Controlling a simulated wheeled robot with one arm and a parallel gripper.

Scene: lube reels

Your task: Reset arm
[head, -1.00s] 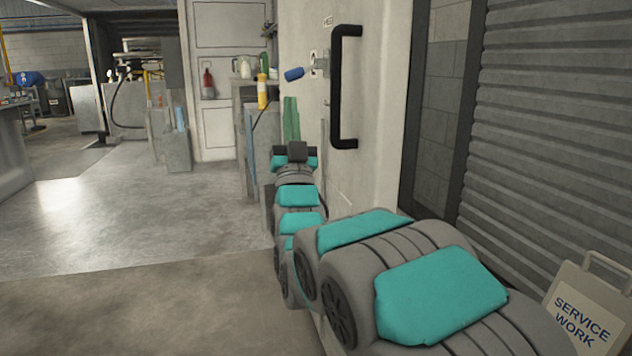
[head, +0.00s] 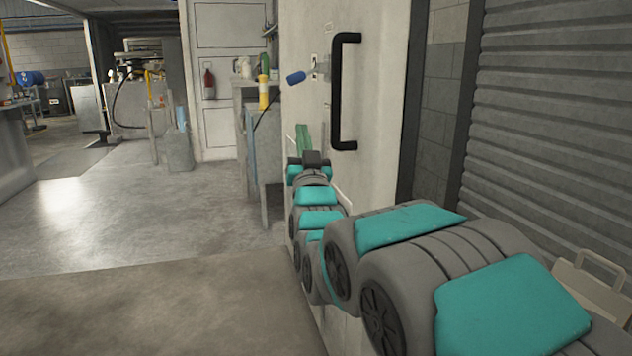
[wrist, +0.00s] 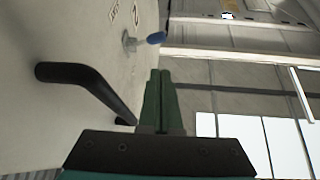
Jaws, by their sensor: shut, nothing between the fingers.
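My gripper (head: 303,139) is at the far end of my grey and teal arm in the head view, beside the pale door panel (head: 373,110). Its green fingers also show in the wrist view (wrist: 159,82), pressed together and empty. The black door handle (head: 343,92) stands upright on the panel, to the right of the gripper and apart from it in the head view. In the wrist view the handle (wrist: 85,85) lies left of the fingers.
A grey bench (head: 250,95) with bottles and a yellow tube (head: 263,93) stands just beyond the gripper. A ribbed shutter (head: 560,110) runs along the right. A pale board with a handle (head: 592,285) stands at the lower right. The floor (head: 130,220) at left is clear.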

